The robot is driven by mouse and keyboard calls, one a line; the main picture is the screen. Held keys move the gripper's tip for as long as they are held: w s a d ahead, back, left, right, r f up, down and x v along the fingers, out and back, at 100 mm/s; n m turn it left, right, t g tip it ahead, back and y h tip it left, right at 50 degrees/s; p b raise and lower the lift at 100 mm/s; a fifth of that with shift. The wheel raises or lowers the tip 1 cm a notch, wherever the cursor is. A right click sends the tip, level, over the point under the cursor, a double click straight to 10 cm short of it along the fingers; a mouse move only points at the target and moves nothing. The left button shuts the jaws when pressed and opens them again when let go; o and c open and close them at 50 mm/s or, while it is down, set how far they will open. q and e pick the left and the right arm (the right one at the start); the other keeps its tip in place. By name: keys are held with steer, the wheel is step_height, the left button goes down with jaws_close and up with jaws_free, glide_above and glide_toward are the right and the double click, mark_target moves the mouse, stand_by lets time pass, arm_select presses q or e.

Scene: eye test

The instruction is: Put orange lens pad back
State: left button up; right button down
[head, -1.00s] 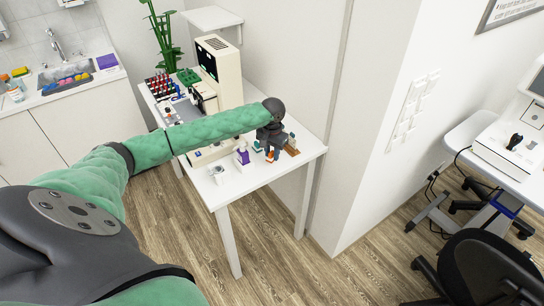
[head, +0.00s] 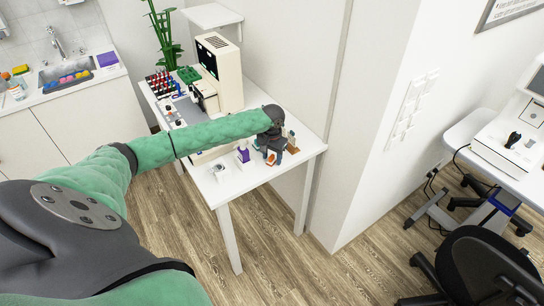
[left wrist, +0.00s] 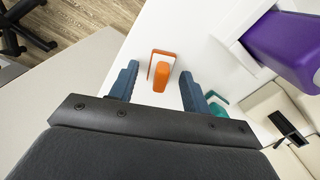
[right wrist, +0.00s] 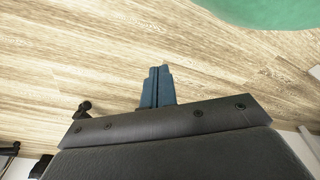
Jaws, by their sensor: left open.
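The orange lens pad (left wrist: 159,78), an orange piece with a white-and-orange plate behind it, is at the white table's surface in the left wrist view. In the head view an orange patch (head: 271,159) shows just below my left gripper. My left gripper (left wrist: 158,67) is open, its two blue fingers apart on either side of the pad; I cannot tell whether they touch it. A teal piece (left wrist: 217,98) shows beyond the right finger. My right gripper (right wrist: 159,68) has its fingers together with nothing between them, over the wooden floor; it is out of the head view.

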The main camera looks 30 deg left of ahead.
mark_target(272, 155)
arm_select(q)
steer(key=shift+r, duration=0.1)
arm_select(e)
steer(key=shift+f, duration=0.1)
arm_select(q)
steer(key=shift+r, duration=0.3)
step_height(272, 155, up, 11)
steer(key=b, duration=0.3)
steer(key=s+d+f+m+t+h, duration=0.15)
steer(key=s+d+f, duration=0.25)
steer(key=d+f, duration=0.7)
steer(key=s+d+f+m+t+h, duration=0.15)
steer(key=s+d+f, duration=0.25)
steer(key=d+f, duration=0.65)
steer(key=s+d+f+y, duration=0.1)
steer(key=s+d+f, duration=0.1)
steer(key=s+f, duration=1.5)
steer(key=s+d+f+g+y, duration=0.1)
steer(key=s+d+f, duration=0.1)
steer(key=s+f, duration=1.6)
step_height(272, 155, down, 2)
steer(key=shift+s+f+n, duration=0.1)
steer(key=shift+s+n, duration=0.25)
steer(key=shift+n, duration=0.05)
arm_select(e)
step_height(272, 155, up, 7)
steer(key=w+a, duration=0.2)
steer(key=shift+w+a+g, duration=0.25)
steer(key=shift+a+g, duration=0.05)
steer(key=shift+a, duration=0.05)
